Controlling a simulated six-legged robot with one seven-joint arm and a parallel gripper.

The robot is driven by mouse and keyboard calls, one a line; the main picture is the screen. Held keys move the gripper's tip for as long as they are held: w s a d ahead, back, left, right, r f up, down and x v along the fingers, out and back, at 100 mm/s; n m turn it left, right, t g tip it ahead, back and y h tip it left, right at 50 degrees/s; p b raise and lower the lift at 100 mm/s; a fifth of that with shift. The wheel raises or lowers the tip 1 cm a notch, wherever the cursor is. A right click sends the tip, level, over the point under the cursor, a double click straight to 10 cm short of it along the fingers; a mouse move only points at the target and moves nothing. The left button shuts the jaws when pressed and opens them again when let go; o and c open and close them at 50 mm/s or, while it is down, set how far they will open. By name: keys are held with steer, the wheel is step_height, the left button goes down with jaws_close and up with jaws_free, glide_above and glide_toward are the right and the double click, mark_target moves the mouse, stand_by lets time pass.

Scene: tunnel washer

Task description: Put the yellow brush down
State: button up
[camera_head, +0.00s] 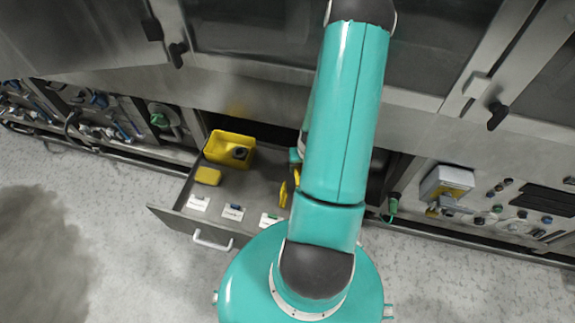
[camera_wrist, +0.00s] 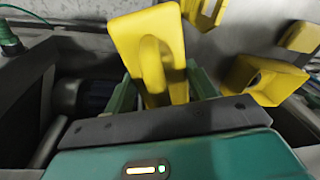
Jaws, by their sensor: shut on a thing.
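The yellow brush (camera_wrist: 150,45) is in my gripper (camera_wrist: 163,88). In the wrist view it stands up between the two green fingers, a flat yellow body with a yellow loop-like part in front. Its far end and bristles cannot be made out. In the head view my arm hides most of the gripper, and only a bit of yellow shows beside the arm, over the open drawer (camera_head: 252,186). I cannot tell whether the brush touches the drawer floor.
In the drawer are a yellow bin (camera_head: 216,142), a yellow block (camera_head: 208,176) and a narrow yellow piece (camera_head: 283,194). White labels (camera_head: 233,212) line the drawer's front. Bare drawer floor lies between the items. The grey machine front rises behind.

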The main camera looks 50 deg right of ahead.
steer(key=w+f, duration=0.4)
steer(key=w+d+f, duration=0.1)
steer(key=w+f, duration=0.1)
steer(key=w, duration=0.1)
steer(key=shift+w+f, duration=0.1)
steer(key=shift+f, duration=0.05)
steer(key=shift+w+d+f, duration=0.1)
steer(key=shift+w+f, duration=0.3)
steer(key=shift+f, duration=0.05)
steer(key=shift+w+f, duration=0.15)
steer(key=shift+f, duration=1.55)
steer(key=o, duration=1.1)
step_height(320, 180, up, 12)
steer(key=s, duration=0.1)
steer(key=shift+s, duration=0.25)
